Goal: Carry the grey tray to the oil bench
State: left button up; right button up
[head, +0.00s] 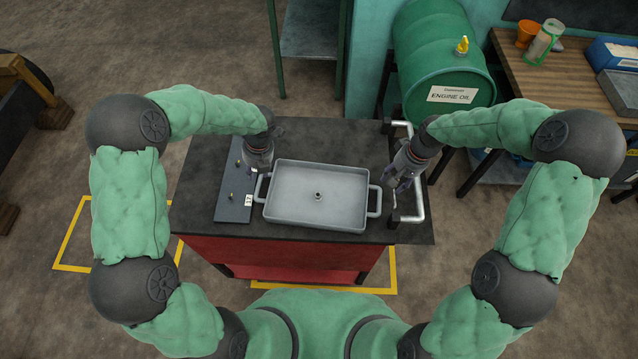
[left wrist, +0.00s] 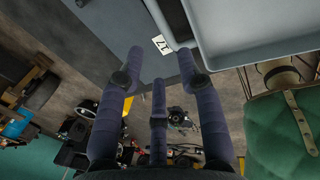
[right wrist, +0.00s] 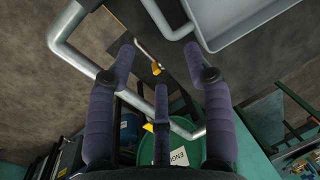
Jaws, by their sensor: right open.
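That handle also shows in the right wrist view (right wrist: 165,20). A wooden bench (head: 545,85) stands at the back right, near the oil drum.
A dark plate (head: 234,195) with small brass pegs and a "17" label lies left of the tray. A silver push bar (head: 419,190) stands at the cart's right end. The green engine oil drum (head: 440,55) rests behind. Cups (head: 541,42) and boxes (head: 610,55) occupy the wooden bench.

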aim_at(256, 187)
pick_arm(q)
jog(key=shift+a+f, duration=0.35)
jog(key=shift+f, duration=1.4)
jog(key=shift+a+f, duration=0.35)
jog(key=shift+f, duration=1.4)
jog(key=shift+a+f, duration=0.35)
jog(key=shift+f, duration=1.4)
pick_arm(e)
jog(key=shift+s+a+f, duration=0.1)
jog(key=shift+a+f, duration=0.25)
jog(key=shift+f, duration=1.4)
jog(key=shift+w+a+f, duration=0.1)
jog(key=shift+a+f, duration=0.25)
jog(key=shift+f, duration=1.4)
jog(key=shift+s+a+f, duration=0.1)
jog(key=shift+a+f, duration=0.25)
jog(key=shift+f, duration=1.4)
pick_arm(q)
jog(key=shift+s, duration=0.1)
jog(key=c, duration=0.5)
pick_arm(e)
jog(key=c, duration=0.5)
pick_arm(q)
grip_shut()
pick_arm(e)
grip_shut()
